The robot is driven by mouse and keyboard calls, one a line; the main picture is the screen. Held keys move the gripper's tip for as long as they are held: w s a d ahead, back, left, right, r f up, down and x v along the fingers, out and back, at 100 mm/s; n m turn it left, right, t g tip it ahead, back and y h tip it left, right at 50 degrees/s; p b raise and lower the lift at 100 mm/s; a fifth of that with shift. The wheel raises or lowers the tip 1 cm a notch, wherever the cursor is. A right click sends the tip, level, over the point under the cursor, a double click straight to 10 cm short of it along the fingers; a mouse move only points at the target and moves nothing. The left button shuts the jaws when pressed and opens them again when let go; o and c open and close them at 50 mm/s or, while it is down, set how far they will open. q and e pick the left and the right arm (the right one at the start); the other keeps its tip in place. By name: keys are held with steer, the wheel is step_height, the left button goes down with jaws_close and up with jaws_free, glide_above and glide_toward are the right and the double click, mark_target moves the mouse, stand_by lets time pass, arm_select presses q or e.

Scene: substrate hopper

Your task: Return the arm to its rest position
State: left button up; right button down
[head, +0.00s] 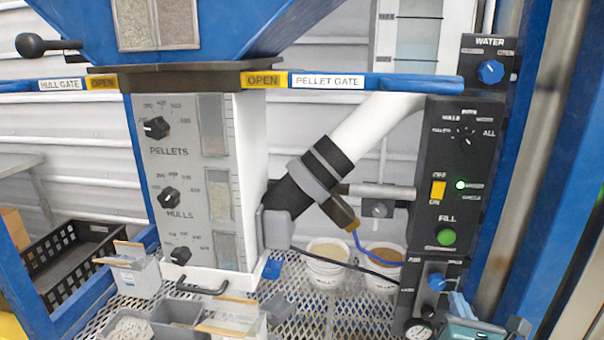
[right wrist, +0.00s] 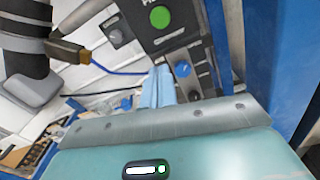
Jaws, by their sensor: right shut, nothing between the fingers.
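My right gripper (head: 459,304) is at the bottom right of the head view, just in front of the lower part of the black control panel (head: 462,200). In the right wrist view its two light blue fingers (right wrist: 157,84) lie together, shut and empty. Their tips are close to the panel's lower section with a blue knob (right wrist: 183,68); I cannot tell whether they touch it. The green FILL button (head: 446,237) is above them, and it also shows in the right wrist view (right wrist: 160,16). My left gripper is out of view.
A hopper column (head: 190,190) with dials stands left of centre, under gate bars labelled OPEN. A white pipe (head: 375,130) slopes beside the panel. Two white buckets (head: 327,268) and several small boxes are below, around a mesh shelf. A blue post (head: 525,150) is close on the right.

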steer(key=s+a+f+m+g+y+p, duration=0.1)
steer(key=s+a+f+m+g+y, duration=0.2)
steer(key=s+a+f+m, duration=0.5)
steer(key=s+a+f+m+g+y+p, duration=0.1)
steer(key=s+a+f+m+g+y, duration=0.2)
steer(key=s+a+f+m, duration=0.5)
steer(key=shift+s+a+f+m+g+y+p, duration=0.55)
steer(key=shift+s+a+m, duration=0.95)
steer(key=shift+m, duration=4.4)
steer(key=shift+w+r, duration=0.1)
steer(key=shift+r, duration=0.15)
